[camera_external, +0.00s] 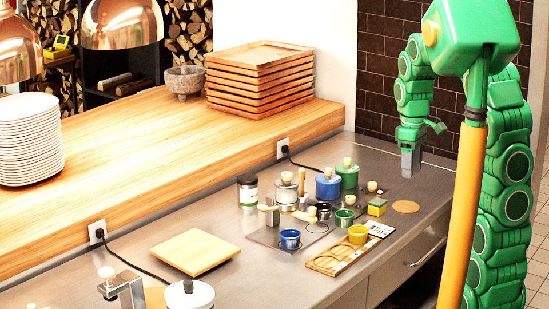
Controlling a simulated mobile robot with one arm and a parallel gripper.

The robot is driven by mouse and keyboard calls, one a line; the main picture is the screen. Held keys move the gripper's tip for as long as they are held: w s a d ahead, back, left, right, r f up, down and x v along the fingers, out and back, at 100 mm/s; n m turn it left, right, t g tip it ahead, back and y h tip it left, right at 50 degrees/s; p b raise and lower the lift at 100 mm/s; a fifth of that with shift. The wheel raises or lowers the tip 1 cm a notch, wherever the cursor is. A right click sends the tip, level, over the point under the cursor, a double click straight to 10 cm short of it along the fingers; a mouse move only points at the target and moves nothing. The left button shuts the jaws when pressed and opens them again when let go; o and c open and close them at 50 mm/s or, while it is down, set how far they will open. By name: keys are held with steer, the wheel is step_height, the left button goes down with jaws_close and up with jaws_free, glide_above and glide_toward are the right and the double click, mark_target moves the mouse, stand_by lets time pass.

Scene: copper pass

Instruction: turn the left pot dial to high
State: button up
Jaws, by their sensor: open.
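My gripper (410,164) hangs at the end of my green arm, fingers pointing down, above the right end of the steel counter. It is open, and nothing shows between its fingers. A white pot-like vessel with a dark knob (188,294) stands at the front left and is cut by the frame's lower edge. Blue (328,187) and green (347,175) lidded vessels stand further back, near my gripper and to its left. I cannot make out a pot dial or its setting in this view.
Small cups, a yellow block (377,207) and a wooden tray (325,264) crowd the middle of the counter. A wooden board (195,252) lies left of them. Stacked trays (258,80) and white plates (28,140) stand on the raised wooden shelf. Cords run to wall sockets.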

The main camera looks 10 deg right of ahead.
steer(key=w+a+f+n, duration=0.3)
steer(key=w+a, duration=0.2)
steer(key=w, duration=0.2)
steer(key=n, duration=0.4)
glide_toward(351, 196)
steer(key=shift+s+d+f+t, duration=0.15)
steer(key=shift+s+d+t, duration=0.05)
steer(key=shift+s, duration=0.2)
steer(key=shift+s+d+f+t, duration=0.2)
steer(key=shift+s, duration=0.25)
steer(key=shift+w+a+f+n, duration=0.25)
steer(key=shift+w+a+n, duration=0.1)
steer(key=shift+a+n, duration=0.05)
steer(key=shift+f, duration=3.95)
steer(key=shift+c, duration=0.2)
jaws_close()
